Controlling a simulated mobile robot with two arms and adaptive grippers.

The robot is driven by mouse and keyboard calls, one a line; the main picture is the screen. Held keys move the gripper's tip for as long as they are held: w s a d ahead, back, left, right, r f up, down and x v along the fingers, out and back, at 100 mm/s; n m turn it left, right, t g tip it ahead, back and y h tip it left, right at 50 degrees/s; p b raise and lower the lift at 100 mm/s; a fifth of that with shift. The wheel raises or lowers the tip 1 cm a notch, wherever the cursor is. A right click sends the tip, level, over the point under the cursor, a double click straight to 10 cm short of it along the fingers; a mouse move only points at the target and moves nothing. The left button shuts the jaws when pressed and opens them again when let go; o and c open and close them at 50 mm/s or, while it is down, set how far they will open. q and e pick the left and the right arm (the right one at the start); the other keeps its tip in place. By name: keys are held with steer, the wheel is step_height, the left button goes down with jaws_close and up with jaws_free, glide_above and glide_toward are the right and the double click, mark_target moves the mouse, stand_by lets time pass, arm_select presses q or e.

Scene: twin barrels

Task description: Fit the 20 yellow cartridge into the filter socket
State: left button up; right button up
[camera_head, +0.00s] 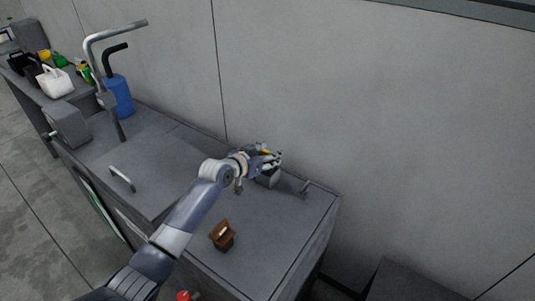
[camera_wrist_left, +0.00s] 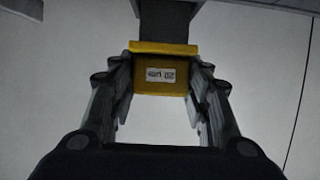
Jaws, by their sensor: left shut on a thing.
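My left gripper (camera_head: 268,158) reaches over the grey bench near the wall and is shut on the yellow cartridge. In the left wrist view the yellow cartridge (camera_wrist_left: 160,72) sits between the two fingers of my left gripper (camera_wrist_left: 160,88), with a small white label that looks like "20". In that view a dark grey block-like part (camera_wrist_left: 168,22) meets the cartridge's far end; I cannot tell how deep the cartridge is in it. In the head view a grey socket-like body (camera_head: 268,179) lies just below the fingers, partly hidden. My right gripper is not in view.
A brown block-like thing (camera_head: 222,235) stands on the bench's front part. A small grey fitting (camera_head: 305,187) stands right of the gripper. A blue cylinder (camera_head: 118,96), a bent pipe (camera_head: 112,32) and a white container (camera_head: 55,82) are at the left. The bench's right end is clear.

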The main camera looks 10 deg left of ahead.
arm_select(q)
steer(key=shift+f+b, duration=1.05)
steer(key=shift+f, duration=0.45)
steer(key=o, duration=1.2)
steer(key=shift+c, duration=0.2)
steer(key=shift+s, duration=0.1)
steer(key=v, duration=1.2)
steer(key=shift+a, duration=0.1)
